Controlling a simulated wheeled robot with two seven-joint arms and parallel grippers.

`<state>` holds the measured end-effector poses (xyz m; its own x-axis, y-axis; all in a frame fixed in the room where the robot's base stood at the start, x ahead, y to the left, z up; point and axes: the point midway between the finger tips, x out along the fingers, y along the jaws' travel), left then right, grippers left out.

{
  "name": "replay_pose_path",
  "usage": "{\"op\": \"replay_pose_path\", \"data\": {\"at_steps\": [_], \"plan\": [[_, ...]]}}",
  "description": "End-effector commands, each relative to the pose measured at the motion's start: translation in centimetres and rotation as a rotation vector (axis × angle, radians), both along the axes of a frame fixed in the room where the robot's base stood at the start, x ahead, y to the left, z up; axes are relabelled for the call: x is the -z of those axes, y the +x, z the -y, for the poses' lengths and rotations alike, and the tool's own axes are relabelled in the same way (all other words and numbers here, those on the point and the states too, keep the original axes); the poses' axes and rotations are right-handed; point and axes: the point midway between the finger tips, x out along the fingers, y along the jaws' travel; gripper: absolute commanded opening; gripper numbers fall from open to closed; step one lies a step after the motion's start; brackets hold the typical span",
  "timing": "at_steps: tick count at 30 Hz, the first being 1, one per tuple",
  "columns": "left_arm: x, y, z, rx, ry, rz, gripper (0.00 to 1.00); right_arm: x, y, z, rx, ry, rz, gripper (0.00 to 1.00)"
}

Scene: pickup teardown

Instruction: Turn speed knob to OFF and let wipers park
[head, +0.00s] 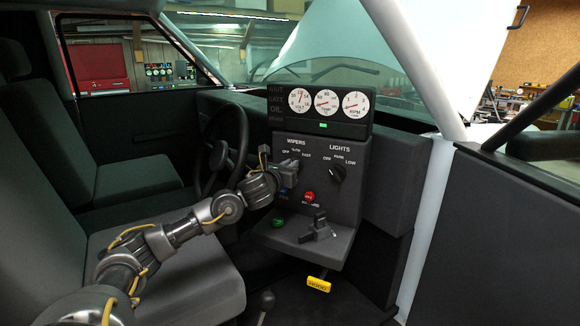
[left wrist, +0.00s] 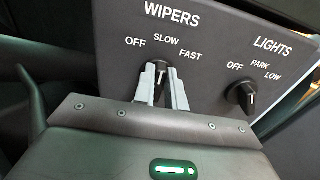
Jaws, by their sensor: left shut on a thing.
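The wiper speed knob (left wrist: 160,72) is black and sits under the WIPERS label with OFF, SLOW and FAST marks on the dark dash panel (head: 345,215). In the left wrist view its upper end appears to point up near SLOW. My left gripper (left wrist: 161,85) is shut on the knob, one pale finger on each side; it also shows at the panel in the head view (head: 289,174), hiding most of the knob. A wiper arm (head: 350,68) lies low across the windshield, slightly sloped. My right gripper is not in view.
The LIGHTS knob (head: 337,173) is right of the wiper knob. Below are a red button (head: 308,197), a green button (head: 279,222) and a dark lever handle (head: 318,230) on a shelf. A yellow hood pull (head: 318,285) hangs beneath. The steering wheel (head: 225,150) is left.

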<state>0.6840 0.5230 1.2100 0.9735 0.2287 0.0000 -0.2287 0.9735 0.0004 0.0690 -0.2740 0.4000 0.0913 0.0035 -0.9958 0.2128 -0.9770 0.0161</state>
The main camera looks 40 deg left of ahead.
Motion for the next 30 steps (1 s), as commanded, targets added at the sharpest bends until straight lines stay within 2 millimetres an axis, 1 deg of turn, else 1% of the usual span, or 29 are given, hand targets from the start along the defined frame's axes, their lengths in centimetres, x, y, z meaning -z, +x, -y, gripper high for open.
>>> {"op": "replay_pose_path", "data": {"at_steps": [5,11,21,30], "plan": [[0.0,0.0,0.0,0.000,-0.011,0.003,0.00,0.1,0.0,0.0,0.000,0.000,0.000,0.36],[0.1,-0.1,-0.2,-0.001,-0.083,0.020,0.00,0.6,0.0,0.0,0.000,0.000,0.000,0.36],[0.2,-0.2,-0.6,-0.001,-0.335,0.080,0.00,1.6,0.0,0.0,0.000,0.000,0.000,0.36],[0.3,-0.2,-0.8,-0.001,-0.546,0.128,0.00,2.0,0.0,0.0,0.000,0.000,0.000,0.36]]}}
